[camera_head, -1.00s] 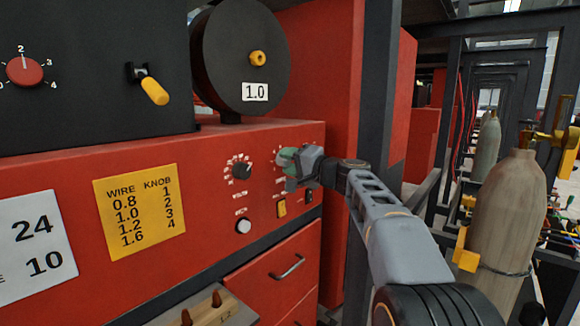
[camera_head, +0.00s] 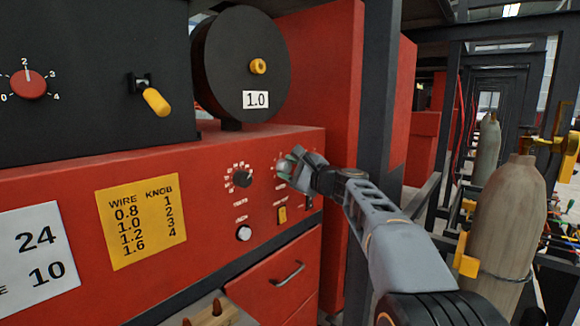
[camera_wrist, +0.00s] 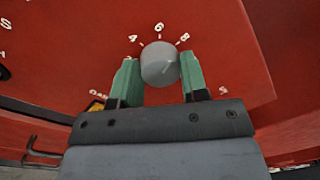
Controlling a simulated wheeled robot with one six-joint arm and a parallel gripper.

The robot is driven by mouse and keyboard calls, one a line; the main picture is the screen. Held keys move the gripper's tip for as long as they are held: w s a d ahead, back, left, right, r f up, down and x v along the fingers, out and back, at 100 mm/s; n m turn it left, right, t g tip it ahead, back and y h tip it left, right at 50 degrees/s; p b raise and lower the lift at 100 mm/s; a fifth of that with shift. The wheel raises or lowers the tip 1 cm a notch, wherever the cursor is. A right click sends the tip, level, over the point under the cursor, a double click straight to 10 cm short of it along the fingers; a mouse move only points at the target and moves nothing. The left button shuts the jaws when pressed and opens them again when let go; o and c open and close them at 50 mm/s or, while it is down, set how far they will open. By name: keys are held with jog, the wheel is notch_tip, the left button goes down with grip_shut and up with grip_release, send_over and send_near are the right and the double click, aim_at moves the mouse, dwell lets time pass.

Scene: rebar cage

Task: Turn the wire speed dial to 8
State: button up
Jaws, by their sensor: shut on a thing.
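The wire speed dial (camera_wrist: 160,64) is a round grey knob on the red panel. In the wrist view the printed numbers 4, 6 and 8 run around its upper side. My gripper (camera_wrist: 160,80) is shut on it, with one green finger against each side. No clear pointer mark shows on the knob, so I cannot tell its setting. In the head view my gripper (camera_head: 288,163) reaches in from the right and hides most of the dial and its scale.
A black knob (camera_head: 243,178) with its own scale is left of the dial. A yellow switch (camera_head: 282,214) and a white button (camera_head: 243,233) are below. A yellow wire-and-knob chart (camera_head: 141,222) is farther left. A dark post (camera_head: 376,100) stands close behind my arm.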

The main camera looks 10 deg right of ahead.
jog(key=shift+r+m+p, duration=0.1)
jog(key=shift+m+p, duration=0.7)
jog(key=shift+m, duration=1.6)
jog(key=o, duration=0.9)
jog(key=b+v, duration=0.3)
jog(key=v, duration=1.1)
jog(key=shift+a+b, duration=0.15)
jog(key=shift+b, duration=0.25)
